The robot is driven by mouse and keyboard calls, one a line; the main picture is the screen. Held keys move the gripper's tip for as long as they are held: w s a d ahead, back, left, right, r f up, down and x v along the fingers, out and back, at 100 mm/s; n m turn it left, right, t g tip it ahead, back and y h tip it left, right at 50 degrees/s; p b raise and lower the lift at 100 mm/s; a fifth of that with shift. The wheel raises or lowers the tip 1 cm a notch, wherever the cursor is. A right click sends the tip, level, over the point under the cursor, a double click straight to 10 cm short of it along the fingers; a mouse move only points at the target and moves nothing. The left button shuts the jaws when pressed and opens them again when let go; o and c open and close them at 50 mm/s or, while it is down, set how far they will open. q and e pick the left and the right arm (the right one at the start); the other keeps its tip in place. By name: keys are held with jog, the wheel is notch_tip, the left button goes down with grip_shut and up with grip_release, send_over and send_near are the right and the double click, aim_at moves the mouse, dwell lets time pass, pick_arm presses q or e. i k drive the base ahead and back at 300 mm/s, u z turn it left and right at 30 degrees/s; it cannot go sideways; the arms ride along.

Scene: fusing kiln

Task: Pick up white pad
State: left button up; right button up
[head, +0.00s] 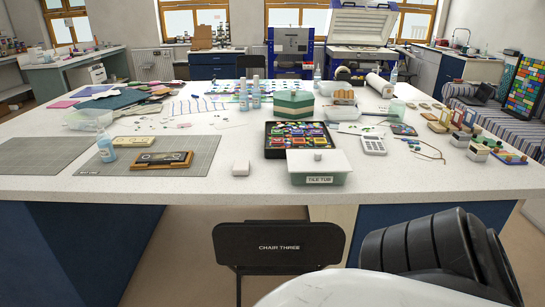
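A small whitish block with rounded corners (241,168), which looks like the white pad, lies on the white worktable (225,187) near its front edge. It is between the grey cutting mat on the left and the lidded tub on the right, apart from both. Neither of my grippers shows in the head view. A white and black part at the bottom right looks like my own arm, but no fingers are visible on it.
A tub labelled "TILK TUB" (320,179) stands right of the block. A black chair (279,244) stands before the table. The tabletop around the block is clear.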

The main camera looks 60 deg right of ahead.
aim_at(240, 167)
jog(key=z, duration=1.1)
jog(key=i, duration=0.35)
